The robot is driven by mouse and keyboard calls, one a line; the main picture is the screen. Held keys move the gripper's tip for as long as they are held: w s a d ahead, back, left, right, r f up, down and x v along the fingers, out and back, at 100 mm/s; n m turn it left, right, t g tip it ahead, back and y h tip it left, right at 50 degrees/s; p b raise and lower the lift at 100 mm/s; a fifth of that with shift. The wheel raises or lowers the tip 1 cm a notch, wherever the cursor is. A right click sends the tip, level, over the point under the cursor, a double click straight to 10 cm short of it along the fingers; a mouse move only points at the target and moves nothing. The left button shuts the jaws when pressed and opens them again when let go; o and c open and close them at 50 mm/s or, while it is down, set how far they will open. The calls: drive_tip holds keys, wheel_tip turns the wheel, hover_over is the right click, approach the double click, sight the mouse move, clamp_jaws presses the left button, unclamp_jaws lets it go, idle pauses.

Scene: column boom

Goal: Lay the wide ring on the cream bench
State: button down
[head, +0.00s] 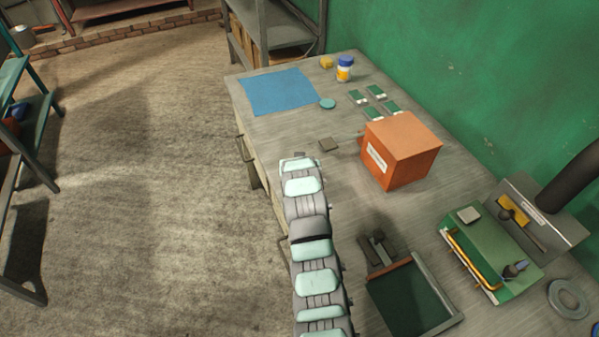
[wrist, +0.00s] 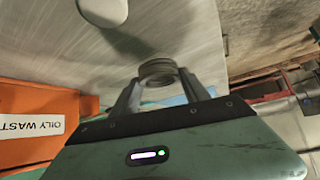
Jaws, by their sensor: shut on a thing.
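In the wrist view, the wide ring (wrist: 158,69) is a short grey-brown ring. It sits between the two fingertips of my gripper (wrist: 160,82), which is shut on it. The bench (head: 300,130) looks grey to pale cream; its top also fills the upper left of the wrist view (wrist: 60,50). The ring appears apart from the bench top, but I cannot tell its height. In the head view my arm reaches up the bench's left edge and hides the gripper and the held ring.
An orange box (head: 402,150) stands mid-bench. Beyond it lie green cards (head: 377,92), a teal disc (head: 327,104), a blue mat (head: 278,91) and a jar (head: 345,69). A green machine (head: 487,250), a framed tray (head: 412,300) and another grey ring (head: 569,298) occupy the near end.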

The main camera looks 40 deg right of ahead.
drive_tip(key=shift+f, duration=1.65)
drive_tip(key=shift+f, duration=0.15)
drive_tip(key=c, duration=0.6)
unclamp_jaws()
drive_tip(key=shift+o, duration=0.2)
drive_tip(key=shift+s+a+r, duration=0.15)
drive_tip(key=shift+s+r, duration=0.05)
drive_tip(key=shift+r, duration=0.3)
drive_tip(key=v, duration=1.1)
drive_tip(key=shift+s, duration=0.1)
